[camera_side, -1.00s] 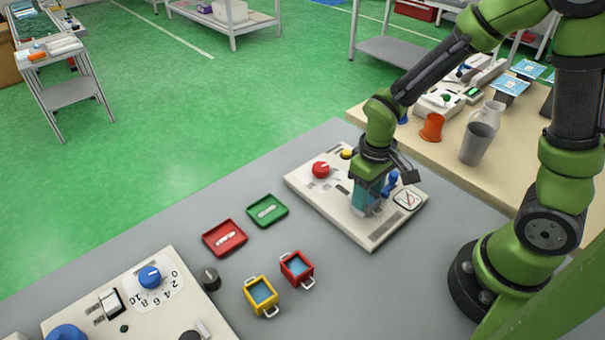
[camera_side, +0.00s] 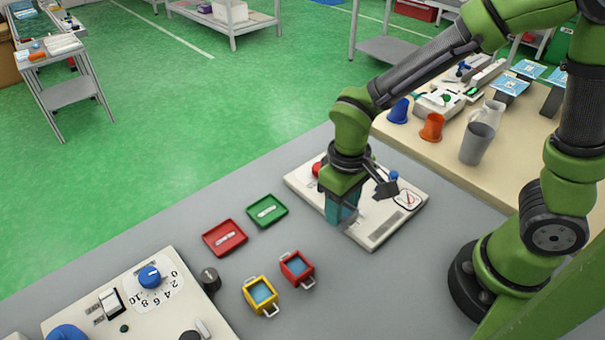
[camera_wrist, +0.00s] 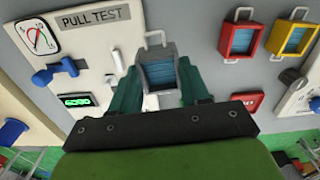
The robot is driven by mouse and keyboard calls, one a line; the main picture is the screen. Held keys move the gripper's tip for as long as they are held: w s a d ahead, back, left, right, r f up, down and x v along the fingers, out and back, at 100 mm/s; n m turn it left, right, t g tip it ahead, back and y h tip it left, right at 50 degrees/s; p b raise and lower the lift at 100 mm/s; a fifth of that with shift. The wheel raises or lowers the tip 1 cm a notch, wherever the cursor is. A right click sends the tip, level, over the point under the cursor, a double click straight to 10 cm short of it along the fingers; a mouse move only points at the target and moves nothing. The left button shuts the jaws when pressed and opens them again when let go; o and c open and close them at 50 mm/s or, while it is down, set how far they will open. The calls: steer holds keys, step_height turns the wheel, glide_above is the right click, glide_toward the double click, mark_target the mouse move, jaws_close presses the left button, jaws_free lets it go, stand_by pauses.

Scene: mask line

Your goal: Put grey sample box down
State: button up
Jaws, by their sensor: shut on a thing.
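The grey sample box (camera_wrist: 161,76), with a blue pleated inside and a light handle loop, is between the two dark green fingers of my gripper (camera_wrist: 160,88) in the wrist view. My gripper is shut on it. In the side view, my gripper (camera_side: 343,213) points down at the left edge of the pull test board (camera_side: 382,232), and the fingers largely hide the box. In the wrist view, the box appears beside the board's edge, against the grey table. I cannot tell whether it touches the surface.
A red box (camera_side: 297,269) and a yellow box (camera_side: 260,294) stand on the grey table (camera_side: 390,300), front left of my gripper. A red tray (camera_side: 240,246) and a green tray (camera_side: 281,212) lie to the left. Bare table lies between them and the board.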

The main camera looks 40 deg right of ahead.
steer(key=shift+m, duration=0.4)
steer(key=w+a, duration=0.2)
steer(key=w, duration=0.3)
steer(key=w+a+f, duration=0.1)
steer(key=w+a, duration=0.1)
steer(key=w, duration=0.3)
steer(key=w+a, duration=0.2)
steer(key=w, duration=0.3)
steer(key=shift+w+a+f, duration=0.25)
steer(key=shift+a+f, duration=0.1)
steer(key=shift+a, duration=0.05)
steer(key=shift+s+f, duration=0.1)
steer(key=shift+f, duration=1.6)
steer(key=shift+f, duration=0.15)
steer(key=o, duration=1.1)
steer(key=shift+o, duration=0.2)
